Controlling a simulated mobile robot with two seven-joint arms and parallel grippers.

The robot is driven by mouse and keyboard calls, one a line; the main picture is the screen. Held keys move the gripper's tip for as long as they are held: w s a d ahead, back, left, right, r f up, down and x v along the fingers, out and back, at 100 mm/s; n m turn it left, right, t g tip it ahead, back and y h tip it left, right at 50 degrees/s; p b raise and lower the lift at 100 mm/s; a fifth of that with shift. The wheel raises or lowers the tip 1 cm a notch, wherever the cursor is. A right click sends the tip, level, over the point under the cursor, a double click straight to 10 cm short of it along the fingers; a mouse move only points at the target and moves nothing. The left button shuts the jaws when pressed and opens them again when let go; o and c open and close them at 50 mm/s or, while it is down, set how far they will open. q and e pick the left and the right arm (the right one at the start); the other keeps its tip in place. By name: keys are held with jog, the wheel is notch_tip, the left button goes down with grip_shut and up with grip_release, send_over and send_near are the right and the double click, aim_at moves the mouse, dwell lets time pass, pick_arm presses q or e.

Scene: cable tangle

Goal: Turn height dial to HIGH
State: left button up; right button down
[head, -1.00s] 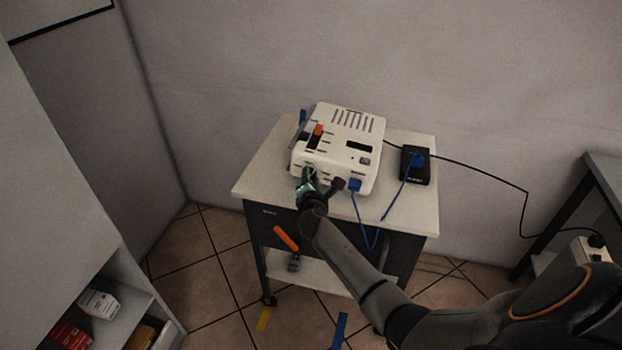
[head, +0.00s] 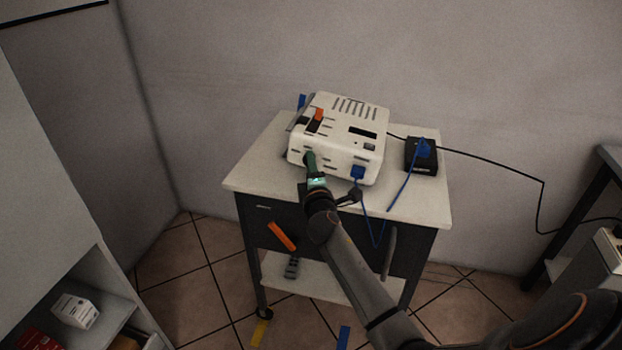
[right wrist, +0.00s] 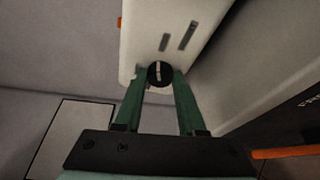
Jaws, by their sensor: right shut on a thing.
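The height dial (right wrist: 160,73) is a small round black knob with a pale line across it, on the front of a white device (head: 350,112). The device sits on a small cart. My right gripper (head: 311,158) reaches up to the lower left of the device's front face. In the right wrist view its two green fingers (right wrist: 160,82) are shut on the dial, one on each side. In the head view the gripper hides the dial. No label beside the dial can be read. My left gripper is not in view.
The cart's white top (head: 262,170) has free room left of the device. A black box (head: 420,154) with a blue plug stands right of it. A blue cable (head: 370,225) hangs over the front edge. A shelf unit (head: 60,230) stands at left.

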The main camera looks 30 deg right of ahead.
jog(key=shift+a+f+m+b, duration=0.3)
jog(key=shift+f+m+b, duration=0.3)
jog(key=shift+f+b, duration=0.25)
jog(key=shift+r, duration=0.15)
jog(key=c, duration=0.6)
grip_release()
jog(key=shift+w, duration=0.1)
jog(key=shift+o, duration=0.5)
jog(key=shift+d+r, duration=0.1)
jog(key=shift+r, duration=0.05)
jog(key=shift+r, duration=0.1)
jog(key=v, duration=1.2)
jog(key=shift+s+f+p, duration=0.2)
jog(key=shift+s+p, duration=0.05)
jog(key=shift+p, duration=0.15)
